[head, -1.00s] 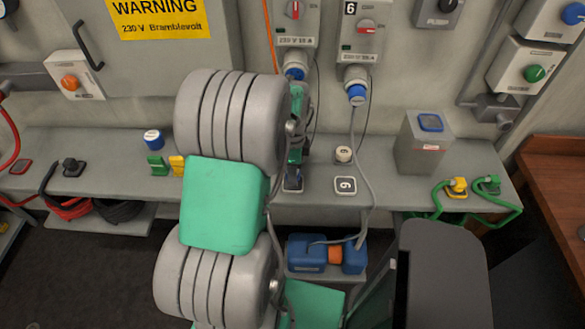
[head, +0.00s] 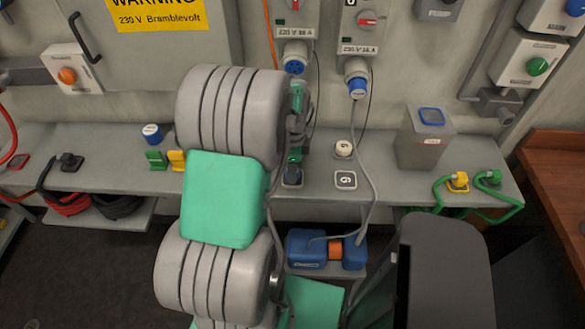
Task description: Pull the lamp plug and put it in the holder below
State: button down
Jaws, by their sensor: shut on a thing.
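My gripper (head: 294,158) is low over the bench below the left wall socket (head: 294,66), partly hidden by my arm. It is shut on a dark blue plug (head: 292,174), of which only a small part shows. The plug is at the dark square holder (head: 292,183) on the bench. I cannot tell whether it is seated in it or just above it. The left socket shows its blue face with nothing in it. A blue plug (head: 357,86) sits in the right socket, and its grey cord hangs down past the bench.
A second square holder (head: 345,180) and a round white knob (head: 344,149) stand right of my gripper. A grey box (head: 425,140) is farther right. Yellow (head: 176,160) and green (head: 156,160) pieces stand left. A blue and orange device (head: 320,250) lies on the lower shelf.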

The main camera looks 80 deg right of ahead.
jog(key=shift+f, duration=0.3)
jog(key=c, duration=0.7)
grip_release()
jog(key=shift+c, duration=0.2)
